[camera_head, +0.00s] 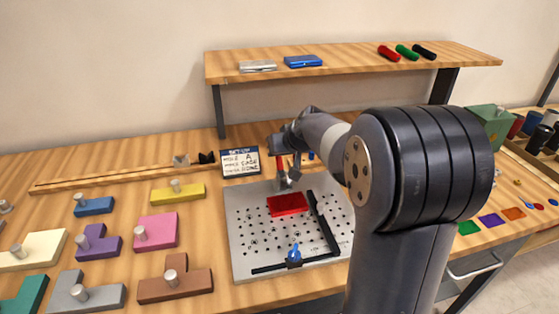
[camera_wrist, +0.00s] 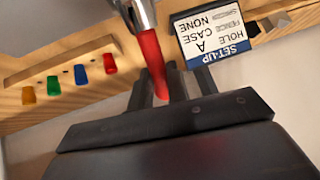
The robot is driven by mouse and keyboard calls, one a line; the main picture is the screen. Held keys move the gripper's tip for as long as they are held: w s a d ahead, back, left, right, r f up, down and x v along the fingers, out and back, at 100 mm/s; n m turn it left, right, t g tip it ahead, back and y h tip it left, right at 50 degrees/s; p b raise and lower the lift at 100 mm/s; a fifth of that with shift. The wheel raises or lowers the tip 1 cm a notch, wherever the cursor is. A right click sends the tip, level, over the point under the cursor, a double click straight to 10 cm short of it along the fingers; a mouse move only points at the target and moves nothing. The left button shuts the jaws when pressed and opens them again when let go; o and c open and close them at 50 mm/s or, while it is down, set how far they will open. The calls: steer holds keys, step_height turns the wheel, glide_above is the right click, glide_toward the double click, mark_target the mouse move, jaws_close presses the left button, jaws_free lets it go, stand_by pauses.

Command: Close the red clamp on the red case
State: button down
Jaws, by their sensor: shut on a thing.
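The red case (camera_head: 288,204) lies flat on the perforated metal plate (camera_head: 240,222), against a black L-shaped fence (camera_head: 324,224). The red clamp handle (camera_head: 279,163) stands upright behind the case; in the wrist view the red handle (camera_wrist: 152,60) runs down from a silver part to between my fingers. My gripper (camera_head: 288,180) is at the clamp just behind the case. It is shut on the red handle, which also shows between the fingers (camera_wrist: 165,95) in the wrist view.
A blue clamp (camera_head: 294,254) sits on the fence's front bar. A set-up sign (camera_head: 240,161) stands behind the plate. Coloured blocks with knobs, such as a pink one (camera_head: 157,230), fill the table's left.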

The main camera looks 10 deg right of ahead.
steer(key=shift+r, duration=0.1)
stand_by(0.3)
steer(key=c, duration=1.3)
jaws_free()
steer(key=shift+c, duration=0.2)
steer(key=v, duration=1)
steer(key=shift+s, duration=0.45)
steer(key=shift+d+r, duration=0.1)
steer(key=shift+r, duration=0.05)
steer(key=shift+c, duration=0.3)
